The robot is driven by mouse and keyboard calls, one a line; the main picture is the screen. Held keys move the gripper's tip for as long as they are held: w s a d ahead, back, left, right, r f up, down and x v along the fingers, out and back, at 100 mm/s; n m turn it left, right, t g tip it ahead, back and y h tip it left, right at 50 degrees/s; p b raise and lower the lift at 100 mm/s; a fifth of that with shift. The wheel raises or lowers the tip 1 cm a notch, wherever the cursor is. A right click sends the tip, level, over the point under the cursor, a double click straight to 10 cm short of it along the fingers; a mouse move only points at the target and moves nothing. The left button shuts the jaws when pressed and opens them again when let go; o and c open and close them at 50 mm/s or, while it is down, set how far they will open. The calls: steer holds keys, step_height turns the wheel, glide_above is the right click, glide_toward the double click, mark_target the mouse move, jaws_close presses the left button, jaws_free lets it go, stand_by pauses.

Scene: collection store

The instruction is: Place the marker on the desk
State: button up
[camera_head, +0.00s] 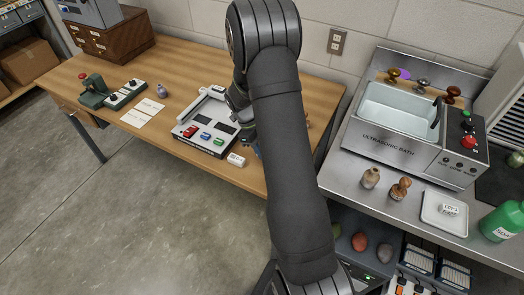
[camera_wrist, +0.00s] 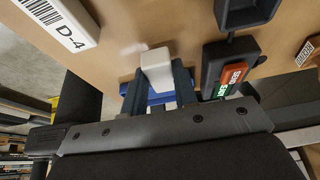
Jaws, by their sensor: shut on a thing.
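My gripper (camera_wrist: 160,88) is shut on a small pale block (camera_wrist: 157,66), which shows between its fingers in the wrist view. I cannot tell from its visible end whether this is the marker. The wooden desk (camera_head: 68,87) lies behind and around it; whether the block touches the desk is unclear. A white label block reading D-4 (camera_wrist: 62,18) is left of my gripper in the wrist view; a small white block (camera_head: 236,160) is at the desk's front edge in the head view.
A grey panel (camera_head: 204,147) with coloured pieces is left of my arm on the desk. A dark holder with orange and green labels (camera_wrist: 232,72) is close right of my gripper. White cards (camera_head: 142,116) lie further left. The ultrasonic bath (camera_head: 400,130) stands on the right bench.

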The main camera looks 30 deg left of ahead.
steer(key=shift+f, duration=0.75)
steer(key=o, duration=1)
steer(key=shift+f, duration=0.15)
steer(key=v, duration=1.2)
steer(key=shift+r, duration=0.25)
steer(key=shift+d+f, duration=0.1)
